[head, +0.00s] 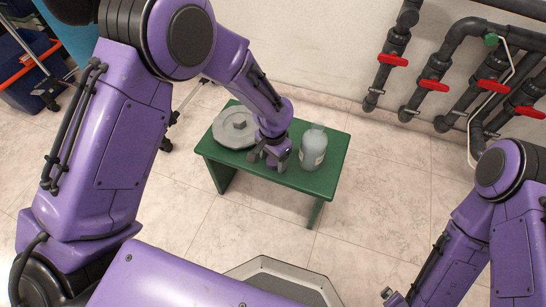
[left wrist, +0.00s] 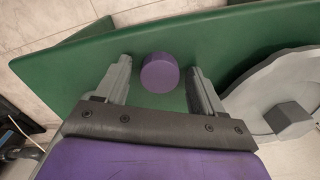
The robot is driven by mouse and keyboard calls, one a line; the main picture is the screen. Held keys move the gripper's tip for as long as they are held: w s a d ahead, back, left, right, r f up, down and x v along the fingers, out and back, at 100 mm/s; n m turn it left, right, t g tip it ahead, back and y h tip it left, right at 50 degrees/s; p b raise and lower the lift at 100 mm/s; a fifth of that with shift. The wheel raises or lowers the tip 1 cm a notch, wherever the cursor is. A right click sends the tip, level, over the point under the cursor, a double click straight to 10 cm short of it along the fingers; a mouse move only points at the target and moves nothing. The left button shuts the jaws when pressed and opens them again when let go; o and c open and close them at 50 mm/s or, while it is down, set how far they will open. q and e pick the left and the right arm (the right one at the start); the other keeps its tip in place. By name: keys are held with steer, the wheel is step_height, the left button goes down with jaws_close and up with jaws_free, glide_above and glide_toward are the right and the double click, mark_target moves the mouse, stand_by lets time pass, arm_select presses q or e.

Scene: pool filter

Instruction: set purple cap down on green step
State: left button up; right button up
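The purple cap (left wrist: 160,73) shows in the left wrist view as a short round piece on the green step (left wrist: 60,60). My left gripper (left wrist: 158,66) is open, with one finger on each side of the cap and a visible gap to both. In the head view my left gripper (head: 268,160) is low over the middle of the green step (head: 322,181), and the cap is hidden behind it. Whether the fingers reach down around the cap or stay above it I cannot tell. Only grey bits at the end of my right arm show at the bottom edge.
A round grey lid (head: 228,136) with a raised knob lies at the step's left end, close to the left gripper. A grey bottle (head: 314,148) stands just right of the gripper. Pipes with red valve handles (head: 434,86) line the wall. The tiled floor in front is clear.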

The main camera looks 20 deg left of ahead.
mark_target(273, 160)
arm_select(q)
steer(key=shift+r, duration=0.15)
step_height(273, 160, up, 12)
steer(key=p, duration=0.5)
steer(key=shift+p, duration=0.35)
stand_by(0.8)
